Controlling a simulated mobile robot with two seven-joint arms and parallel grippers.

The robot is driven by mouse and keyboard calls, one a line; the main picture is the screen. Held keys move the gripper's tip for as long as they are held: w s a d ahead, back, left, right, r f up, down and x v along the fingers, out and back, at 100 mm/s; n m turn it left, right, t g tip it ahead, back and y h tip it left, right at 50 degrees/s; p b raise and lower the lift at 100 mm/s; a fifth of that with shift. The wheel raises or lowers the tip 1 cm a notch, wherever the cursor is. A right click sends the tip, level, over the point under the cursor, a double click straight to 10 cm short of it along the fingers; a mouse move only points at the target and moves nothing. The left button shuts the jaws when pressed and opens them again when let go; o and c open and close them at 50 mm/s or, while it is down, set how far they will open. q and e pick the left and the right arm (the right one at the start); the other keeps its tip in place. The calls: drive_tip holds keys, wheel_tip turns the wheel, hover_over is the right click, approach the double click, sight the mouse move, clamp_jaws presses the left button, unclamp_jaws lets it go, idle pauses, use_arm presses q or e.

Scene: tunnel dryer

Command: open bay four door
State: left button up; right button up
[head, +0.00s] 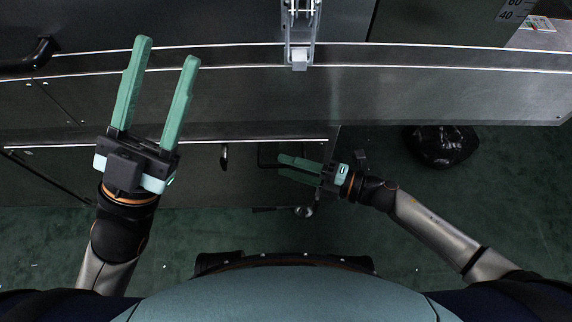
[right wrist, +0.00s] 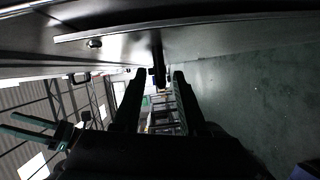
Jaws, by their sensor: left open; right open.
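The grey metal dryer front (head: 440,92) spans the head view; no bay number is readable, so I cannot tell which panel is the bay four door. My left gripper (head: 167,50) is open and empty, its green fingers over the front on the left. My right gripper (head: 281,165) is open, low beside the lower panel edge, close to a thin dark bar handle (head: 262,160). In the right wrist view, a dark bar (right wrist: 157,58) hangs from a metal panel at the gap between the fingertips (right wrist: 159,76); contact cannot be told.
A black curved handle (head: 40,53) is at upper left. A metal latch (head: 300,45) is at top centre. A small knob (head: 224,155) is on the lower panel.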

drive_tip(key=shift+w+a, duration=0.2)
drive_tip(key=shift+a, duration=0.4)
clamp_jaws()
idle(1.1)
